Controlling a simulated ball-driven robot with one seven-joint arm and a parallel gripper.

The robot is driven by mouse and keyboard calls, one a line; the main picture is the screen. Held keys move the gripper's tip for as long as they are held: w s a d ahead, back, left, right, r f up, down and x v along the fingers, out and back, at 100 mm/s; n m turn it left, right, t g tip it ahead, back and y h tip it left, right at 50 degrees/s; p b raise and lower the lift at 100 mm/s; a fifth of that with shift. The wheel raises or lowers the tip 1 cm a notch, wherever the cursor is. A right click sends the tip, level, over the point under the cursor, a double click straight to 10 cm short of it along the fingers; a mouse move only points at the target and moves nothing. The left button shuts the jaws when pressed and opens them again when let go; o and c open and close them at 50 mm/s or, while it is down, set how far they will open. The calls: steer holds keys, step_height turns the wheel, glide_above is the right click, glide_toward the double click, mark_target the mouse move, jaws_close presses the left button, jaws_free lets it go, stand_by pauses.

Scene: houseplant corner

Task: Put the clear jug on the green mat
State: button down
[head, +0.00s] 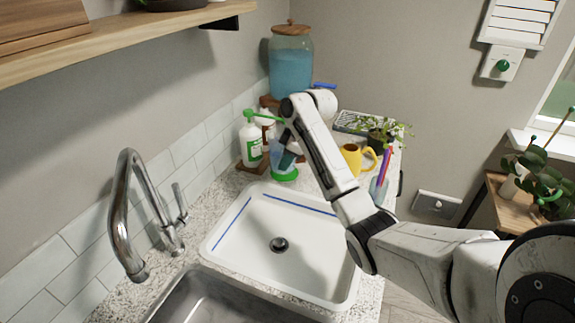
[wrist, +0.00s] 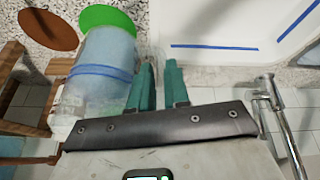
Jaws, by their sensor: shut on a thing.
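The clear jug (wrist: 105,50) with blue bands is just left of my gripper's fingers in the wrist view. In the head view the jug (head: 279,152) shows partly behind my arm, above the round green mat (head: 285,177). The mat also shows beyond the jug's base in the wrist view (wrist: 108,17). I cannot tell whether the base touches the mat. My gripper (wrist: 157,75) has its teal fingers close together, shut on the jug, at its side. The gripped part is hidden.
A spray bottle (head: 250,143) stands left of the mat. A brown saucer (wrist: 48,28) lies nearby. The white sink basin (head: 270,268) is in front, with a faucet (head: 125,205) at left. A yellow watering can (head: 350,158) and a potted plant (head: 384,132) stand to the right.

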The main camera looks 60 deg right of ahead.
steer(key=shift+w+d+f+p, duration=0.1)
steer(key=shift+d+f+p, duration=0.25)
steer(key=shift+f, duration=0.5)
steer(key=shift+w+d+f+p, duration=0.1)
steer(key=shift+d+f+p, duration=0.1)
steer(key=shift+d+f, duration=0.45)
steer(key=shift+a+f, duration=0.25)
steer(key=shift+f, duration=0.15)
steer(key=c, duration=1.1)
jaws_free()
steer(key=shift+s, duration=0.1)
steer(key=b+v, duration=0.1)
steer(key=v, duration=1.1)
steer(key=shift+r, duration=0.2)
